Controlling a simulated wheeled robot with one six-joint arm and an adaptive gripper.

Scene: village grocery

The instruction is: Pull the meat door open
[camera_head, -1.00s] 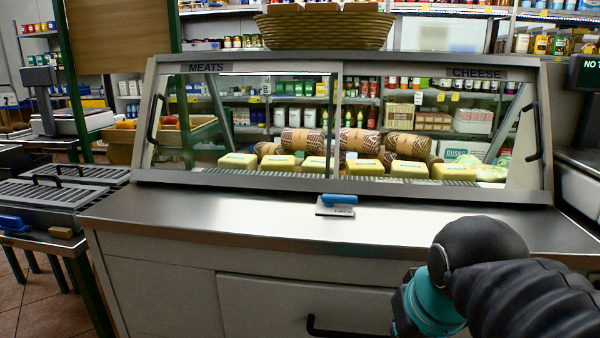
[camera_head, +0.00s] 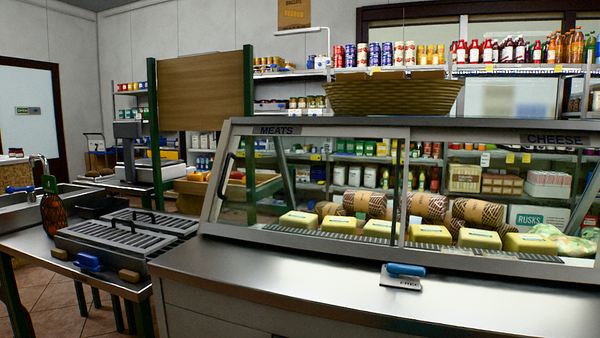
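The meat door (camera_head: 311,218) is the left glass pane of the display case, under the MEATS label (camera_head: 280,130). It looks shut, its right edge meeting the cheese side at the middle frame. Its dark handle (camera_head: 226,176) is a curved bar on the pane's left side. Behind the glass are wrapped meat rolls (camera_head: 365,203) and yellow blocks (camera_head: 298,219). The cheese door (camera_head: 500,205) is on the right, under the CHEESE label. My gripper and arm are out of view.
A blue-handled scraper (camera_head: 403,275) lies on the steel counter (camera_head: 300,285); the counter is otherwise clear. A wicker basket (camera_head: 392,97) stands on the case top. Left are a grill-topped unit (camera_head: 120,240), a bottle (camera_head: 53,210) and a green-posted board (camera_head: 200,90).

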